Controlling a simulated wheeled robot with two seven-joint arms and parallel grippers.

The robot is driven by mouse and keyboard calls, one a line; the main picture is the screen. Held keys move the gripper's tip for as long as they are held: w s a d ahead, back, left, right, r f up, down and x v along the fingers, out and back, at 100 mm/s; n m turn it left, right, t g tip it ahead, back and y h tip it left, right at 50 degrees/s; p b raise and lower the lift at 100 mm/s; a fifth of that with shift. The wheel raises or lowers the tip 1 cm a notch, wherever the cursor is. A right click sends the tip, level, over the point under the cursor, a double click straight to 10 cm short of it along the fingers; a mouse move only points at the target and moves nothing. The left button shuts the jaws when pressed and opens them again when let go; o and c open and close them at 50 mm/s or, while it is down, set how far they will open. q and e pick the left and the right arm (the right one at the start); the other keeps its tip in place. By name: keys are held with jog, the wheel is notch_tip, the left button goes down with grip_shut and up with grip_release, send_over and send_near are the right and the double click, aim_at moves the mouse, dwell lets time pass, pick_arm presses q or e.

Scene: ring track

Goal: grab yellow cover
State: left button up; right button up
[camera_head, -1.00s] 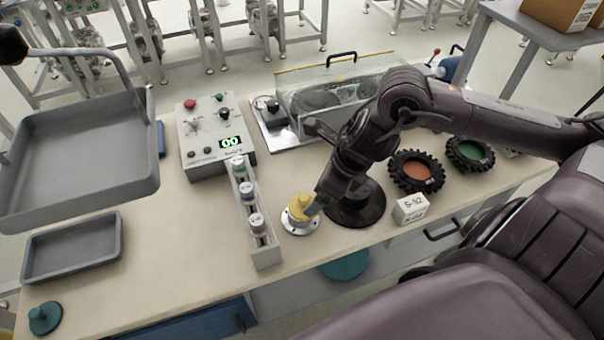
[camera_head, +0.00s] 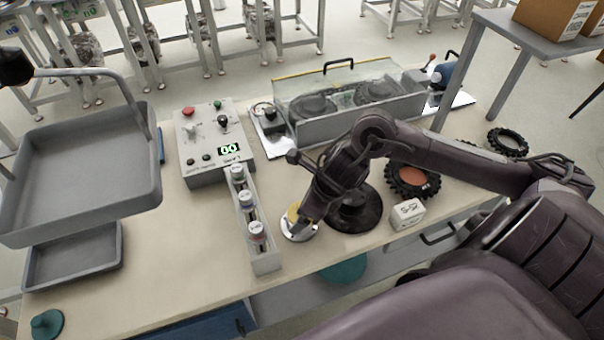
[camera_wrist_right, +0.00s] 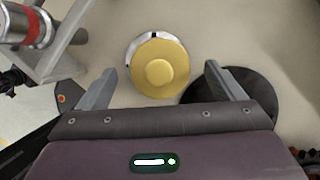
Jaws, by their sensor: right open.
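The yellow cover (camera_wrist_right: 160,72) is a round disc with a raised knob, sitting on a silver round base (camera_wrist_right: 131,50) on the bench. In the head view the cover (camera_head: 293,213) is partly hidden by my right gripper (camera_head: 298,222). In the right wrist view my right gripper (camera_wrist_right: 160,82) is open, with its two fingers apart on either side of the cover. The cover lies between and slightly ahead of the fingertips; neither finger is seen touching it. My left gripper is not in view.
A rack of small capped vials (camera_head: 264,262) stands just left of the cover. A black round disc (camera_head: 355,215) lies to its right, with a white labelled block (camera_head: 407,214) beyond. A control box (camera_head: 202,172) is behind.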

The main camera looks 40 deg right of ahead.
jog(key=c, duration=1.1)
jog(key=shift+o, duration=0.2)
